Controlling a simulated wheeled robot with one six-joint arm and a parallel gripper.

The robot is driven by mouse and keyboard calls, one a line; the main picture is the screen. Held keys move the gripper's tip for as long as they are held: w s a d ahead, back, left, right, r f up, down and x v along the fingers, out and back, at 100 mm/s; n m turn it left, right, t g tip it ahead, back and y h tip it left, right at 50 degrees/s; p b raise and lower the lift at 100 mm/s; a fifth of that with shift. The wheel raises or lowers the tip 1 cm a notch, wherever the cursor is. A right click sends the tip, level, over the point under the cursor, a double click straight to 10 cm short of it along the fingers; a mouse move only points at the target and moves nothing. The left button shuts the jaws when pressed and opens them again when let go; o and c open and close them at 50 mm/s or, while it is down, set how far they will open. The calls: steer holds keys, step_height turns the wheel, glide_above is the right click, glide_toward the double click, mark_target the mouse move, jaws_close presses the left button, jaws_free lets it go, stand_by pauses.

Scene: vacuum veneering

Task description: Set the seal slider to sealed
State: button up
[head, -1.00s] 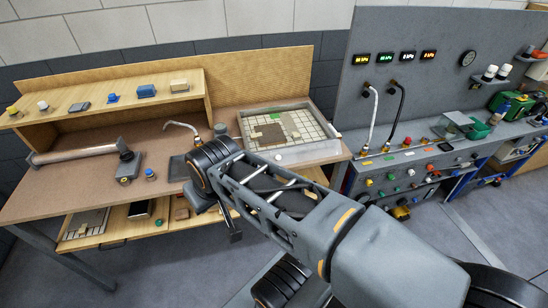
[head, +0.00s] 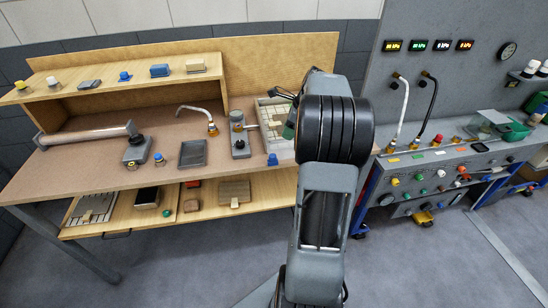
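My arm rises through the middle of the head view and bends over the right end of the wooden bench. I cannot make out the seal slider with certainty. The right part of the tray is hidden behind my arm.
A bent pipe (head: 208,118), a dark shallow tray (head: 192,154) and a long roller (head: 85,135) lie further left. A control console (head: 440,160) with coloured knobs stands right of my arm.

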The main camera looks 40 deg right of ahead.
mark_target(273, 156)
steer(key=x, duration=1.2)
steer(key=shift+w+a+f, duration=0.1)
steer(key=shift+a+f, duration=0.05)
steer(key=shift+f, duration=0.1)
steer(key=shift+c, duration=0.5)
jaws_close()
